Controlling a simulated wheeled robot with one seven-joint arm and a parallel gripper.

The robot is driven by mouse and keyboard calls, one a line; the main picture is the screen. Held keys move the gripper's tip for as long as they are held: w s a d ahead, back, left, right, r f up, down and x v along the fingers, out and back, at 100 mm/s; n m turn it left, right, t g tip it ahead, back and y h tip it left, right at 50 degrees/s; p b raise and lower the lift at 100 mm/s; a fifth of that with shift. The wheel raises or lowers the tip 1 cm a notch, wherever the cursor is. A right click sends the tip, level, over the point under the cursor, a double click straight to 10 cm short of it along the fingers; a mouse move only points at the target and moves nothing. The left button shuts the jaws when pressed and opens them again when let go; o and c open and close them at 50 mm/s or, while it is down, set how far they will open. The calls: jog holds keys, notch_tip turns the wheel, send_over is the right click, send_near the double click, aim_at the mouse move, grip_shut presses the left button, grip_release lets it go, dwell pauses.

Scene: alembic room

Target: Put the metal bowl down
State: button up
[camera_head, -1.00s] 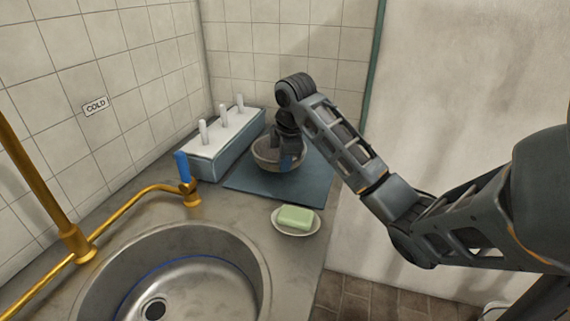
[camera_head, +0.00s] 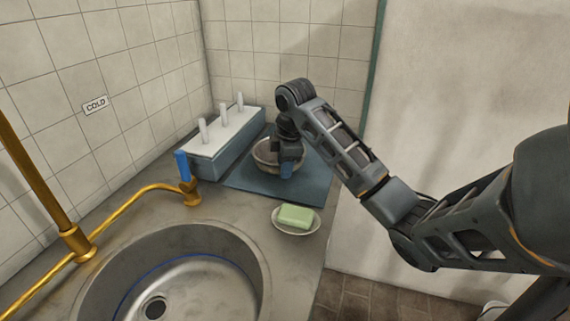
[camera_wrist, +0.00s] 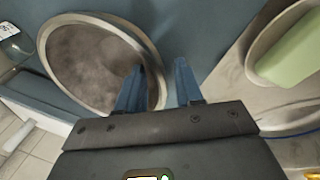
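The metal bowl (camera_head: 264,154) is a grey round bowl that appears to rest upright on the dark blue mat (camera_head: 245,182) in the counter's back corner. It also shows large at left in the wrist view (camera_wrist: 88,58). My gripper (camera_head: 290,170) is at the bowl's right-hand rim and hides part of it. In the wrist view, my gripper's blue fingers (camera_wrist: 160,72) stand apart with a clear gap between them. The left finger overlaps the bowl's rim, and the right finger is outside it over the mat. The fingers do not appear clamped on the rim.
A white-topped box with several white pegs (camera_head: 222,135) stands left of the mat. A dish (camera_head: 283,229) with green soap (camera_head: 296,216) sits in front of it. The sink (camera_head: 255,262) and brass tap pipe (camera_head: 135,205) lie nearer. Tiled walls close the corner.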

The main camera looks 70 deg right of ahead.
jog(key=p+v, duration=0.4)
jog(key=v, duration=0.8)
jog(key=shift+r, duration=0.2)
jog(key=shift+w, duration=0.1)
